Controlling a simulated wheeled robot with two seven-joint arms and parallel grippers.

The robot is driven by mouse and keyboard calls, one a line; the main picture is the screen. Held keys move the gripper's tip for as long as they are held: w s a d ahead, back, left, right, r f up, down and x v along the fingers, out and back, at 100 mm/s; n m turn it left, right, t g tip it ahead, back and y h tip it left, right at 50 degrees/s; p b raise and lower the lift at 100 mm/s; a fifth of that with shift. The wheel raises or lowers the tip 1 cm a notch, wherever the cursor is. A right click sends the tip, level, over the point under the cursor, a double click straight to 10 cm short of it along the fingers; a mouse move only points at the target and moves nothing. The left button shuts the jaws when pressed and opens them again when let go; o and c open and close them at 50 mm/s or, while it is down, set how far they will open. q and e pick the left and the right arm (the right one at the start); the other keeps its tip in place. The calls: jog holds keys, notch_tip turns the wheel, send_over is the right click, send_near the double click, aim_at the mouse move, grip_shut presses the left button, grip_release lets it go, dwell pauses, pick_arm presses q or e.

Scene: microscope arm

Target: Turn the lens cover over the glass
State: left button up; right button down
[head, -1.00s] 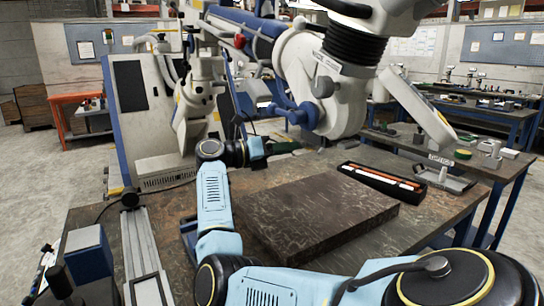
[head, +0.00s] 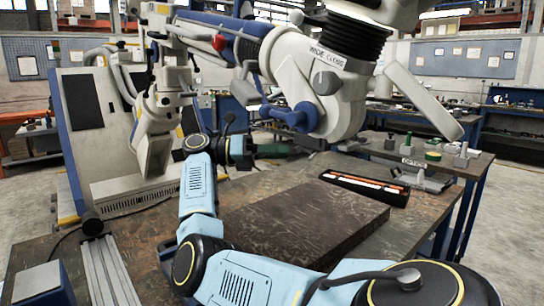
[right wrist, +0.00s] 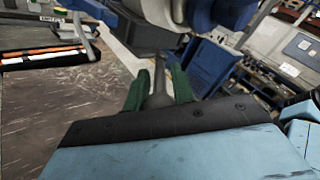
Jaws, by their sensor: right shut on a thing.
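The microscope head (head: 318,85) hangs from its arm above the bench, with blue handles (head: 296,118) below it and a pale flat panel (head: 418,98) slanting off its right side. My right gripper (head: 292,151) is below and left of the head, its green fingers partly hidden in the head view. In the right wrist view my right gripper (right wrist: 158,90) is shut on a grey stem (right wrist: 158,101) between its green fingers. I cannot tell what the stem's far end joins. The lens cover and the glass cannot be told apart clearly. My left gripper is out of view.
A pale cabinet (head: 85,125) stands at the left. A rail (head: 105,270) runs along the near left.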

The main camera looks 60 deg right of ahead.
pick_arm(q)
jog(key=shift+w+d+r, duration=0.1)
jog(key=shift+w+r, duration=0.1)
pick_arm(e)
jog(key=shift+w+a+r, duration=0.1)
jog(key=shift+w+r, duration=0.05)
jog(key=shift+w, duration=0.15)
jog(key=c, duration=1.4)
grip_release()
jog(key=shift+w+a, duration=0.1)
jog(key=shift+w, duration=0.05)
jog(key=shift+c, duration=0.2)
jog(key=shift+o, duration=1.3)
jog(key=shift+w+a, duration=0.1)
jog(key=shift+w, duration=0.05)
jog(key=shift+s+d, duration=0.2)
jog(key=shift+s, duration=0.1)
jog(key=shift+w+a, duration=0.2)
jog(key=shift+w, duration=0.15)
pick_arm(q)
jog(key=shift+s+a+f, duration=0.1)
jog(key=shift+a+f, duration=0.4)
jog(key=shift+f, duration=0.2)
pick_arm(e)
jog(key=v, duration=0.6)
jog(key=shift+w, duration=0.3)
jog(key=shift+a, duration=0.1)
